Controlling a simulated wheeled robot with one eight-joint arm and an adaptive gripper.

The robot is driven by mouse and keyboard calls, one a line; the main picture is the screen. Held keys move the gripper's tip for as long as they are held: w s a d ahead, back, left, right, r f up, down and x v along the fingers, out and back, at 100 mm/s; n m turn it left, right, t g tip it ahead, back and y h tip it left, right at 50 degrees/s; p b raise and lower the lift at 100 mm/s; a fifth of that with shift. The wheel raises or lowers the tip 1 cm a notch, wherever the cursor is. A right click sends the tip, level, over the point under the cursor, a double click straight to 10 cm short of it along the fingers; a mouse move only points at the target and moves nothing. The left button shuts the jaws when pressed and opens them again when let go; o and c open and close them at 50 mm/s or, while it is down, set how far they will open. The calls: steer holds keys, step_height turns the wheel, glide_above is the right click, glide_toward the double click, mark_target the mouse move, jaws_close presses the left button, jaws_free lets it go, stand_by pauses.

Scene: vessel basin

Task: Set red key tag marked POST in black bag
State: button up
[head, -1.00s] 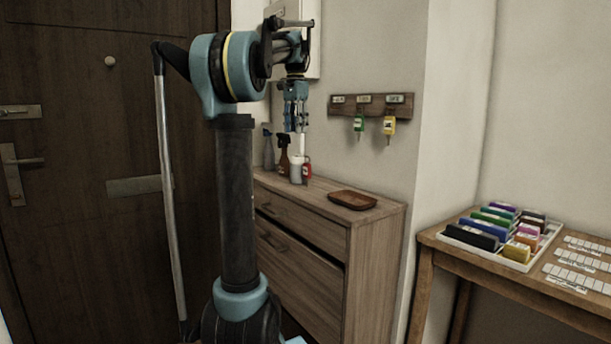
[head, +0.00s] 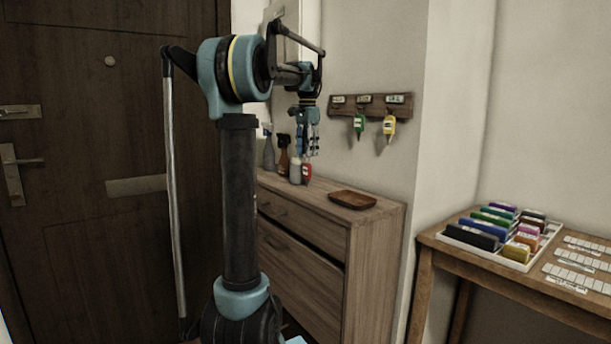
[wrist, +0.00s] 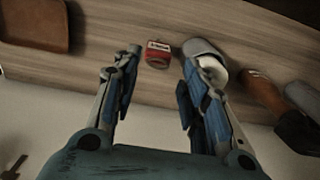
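The red key tag (head: 307,171) is on the cabinet top beside a white bottle. In the wrist view the red tag (wrist: 158,53), with a pale label, lies just beyond and between my fingertips. The lettering is too small to read. My gripper (head: 309,152) points down above the tag; in the wrist view my gripper (wrist: 160,65) is open with nothing between its fingers. Its right finger is close to the white bottle (wrist: 205,60); I cannot tell if they touch. I cannot make out a black bag in either view.
Spray bottles (head: 283,155) stand behind the white bottle (head: 295,170). A brown tray (head: 352,200) sits on the cabinet (head: 375,218). Green (head: 360,124) and yellow (head: 389,126) tags hang on the wall rack. A white tray (head: 485,252) of coloured items stands on the right table.

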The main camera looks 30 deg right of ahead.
mark_target(307, 165)
steer(key=shift+s+a+f, duration=0.1)
steer(key=shift+a+f, duration=0.05)
steer(key=shift+f, duration=3.4)
steer(key=shift+c, duration=0.2)
steer(key=c, duration=0.8)
steer(key=shift+r, duration=0.15)
